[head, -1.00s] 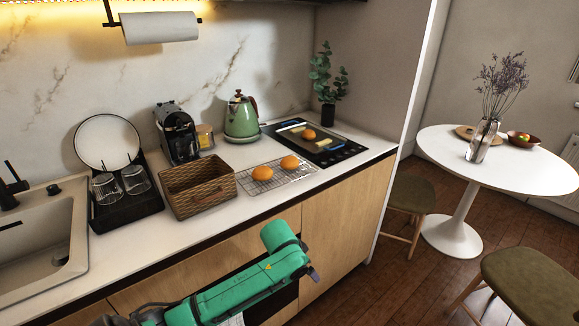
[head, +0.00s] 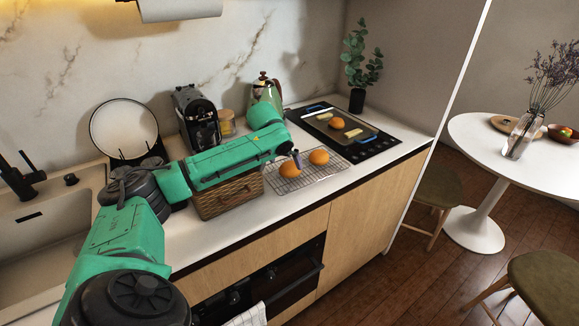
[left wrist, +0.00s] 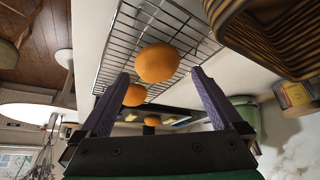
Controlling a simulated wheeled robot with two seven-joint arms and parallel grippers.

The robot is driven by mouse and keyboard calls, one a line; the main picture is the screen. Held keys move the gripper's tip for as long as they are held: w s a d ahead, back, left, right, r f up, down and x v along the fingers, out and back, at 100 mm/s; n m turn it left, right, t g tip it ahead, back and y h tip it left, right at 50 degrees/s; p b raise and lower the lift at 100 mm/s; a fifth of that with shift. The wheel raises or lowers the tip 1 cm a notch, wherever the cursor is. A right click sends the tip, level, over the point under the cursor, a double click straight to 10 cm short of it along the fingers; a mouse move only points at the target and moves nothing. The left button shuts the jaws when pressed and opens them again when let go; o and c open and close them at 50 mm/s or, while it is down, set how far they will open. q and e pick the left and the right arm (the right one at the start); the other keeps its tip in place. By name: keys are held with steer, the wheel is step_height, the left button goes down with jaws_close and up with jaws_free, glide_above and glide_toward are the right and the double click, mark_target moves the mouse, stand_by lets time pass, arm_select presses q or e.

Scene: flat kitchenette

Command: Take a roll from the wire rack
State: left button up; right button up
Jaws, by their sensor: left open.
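The wire rack (head: 325,178) lies on the counter, right of the wicker basket. Two orange-brown rolls sit on it, a left roll (head: 288,169) and a right roll (head: 318,157). My left gripper (head: 296,160) is at the left roll in the head view, partly covering it. In the left wrist view my left gripper (left wrist: 150,80) is open, and the near roll (left wrist: 157,63) shows between and beyond its two fingertips. The other roll (left wrist: 135,95) shows behind it on the rack (left wrist: 120,45). I cannot tell whether a finger touches the roll. My right gripper is not in view.
The wicker basket (head: 228,197) stands close left of the rack, partly under my left arm. A dark hob with a tray (head: 345,138) holding another roll and pale pieces lies behind right. The kettle (head: 264,88) and coffee machine (head: 197,115) stand at the back.

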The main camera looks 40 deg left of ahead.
mark_target(289, 166)
arm_select(q)
steer(key=x, duration=0.2)
steer(key=p+x, duration=0.1)
steer(key=x, duration=0.1)
steer(key=shift+w+d+f, duration=0.1)
steer(key=shift+w+d, duration=0.1)
steer(key=shift+w, duration=0.1)
steer(key=shift+s+f, duration=0.1)
steer(key=c, duration=1.2)
steer(key=shift+c, duration=0.2)
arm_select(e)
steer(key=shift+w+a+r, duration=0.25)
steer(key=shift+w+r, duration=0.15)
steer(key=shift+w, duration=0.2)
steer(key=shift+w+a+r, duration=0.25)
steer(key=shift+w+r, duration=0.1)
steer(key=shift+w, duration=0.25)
